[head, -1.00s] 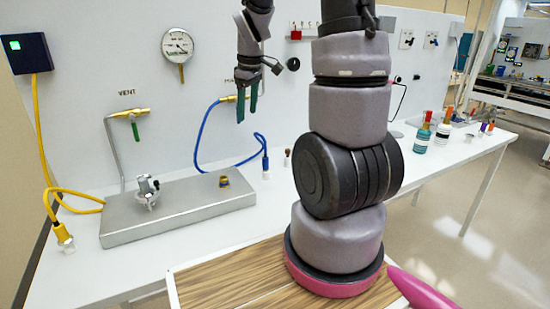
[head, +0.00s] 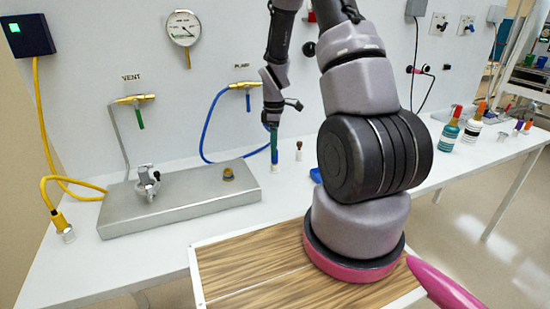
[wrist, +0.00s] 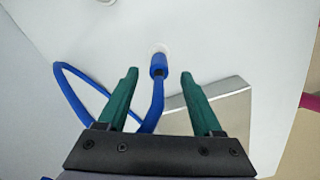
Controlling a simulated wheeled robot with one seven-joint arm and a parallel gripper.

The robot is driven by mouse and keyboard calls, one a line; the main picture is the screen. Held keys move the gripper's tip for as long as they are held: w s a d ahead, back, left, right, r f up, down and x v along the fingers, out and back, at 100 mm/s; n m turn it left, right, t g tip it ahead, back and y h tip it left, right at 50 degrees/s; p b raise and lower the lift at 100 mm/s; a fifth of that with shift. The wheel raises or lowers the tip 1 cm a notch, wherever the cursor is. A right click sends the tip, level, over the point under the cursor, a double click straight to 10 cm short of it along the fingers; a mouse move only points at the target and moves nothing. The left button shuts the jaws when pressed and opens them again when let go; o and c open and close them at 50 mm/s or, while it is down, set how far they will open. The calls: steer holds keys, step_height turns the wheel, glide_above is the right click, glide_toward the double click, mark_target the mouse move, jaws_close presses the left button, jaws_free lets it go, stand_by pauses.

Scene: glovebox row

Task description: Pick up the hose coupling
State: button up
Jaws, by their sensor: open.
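The blue hose's end coupling (wrist: 158,66) stands upright at a small white round piece on the bench, in the wrist view between my fingertips and slightly ahead of them. In the head view, only its pale lower end (head: 275,169) shows below my fingers. My gripper (wrist: 160,73) has two green fingers, open, with clear gaps on both sides of the coupling. In the head view my gripper (head: 273,140) points down just above the coupling, hiding its upper part. I cannot tell the exact height between them.
A grey metal block (head: 185,207) with a fitting on top lies left of the coupling. The blue hose (head: 205,125) loops from the PUMP valve (head: 243,86). A small brown-topped piece (head: 299,150) stands close on the right. A yellow hose end (head: 62,228) is at far left.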

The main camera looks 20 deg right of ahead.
step_height(320, 180, down, 5)
steer(key=shift+d+r, duration=0.1)
jaws_close()
steer(key=shift+w, duration=0.1)
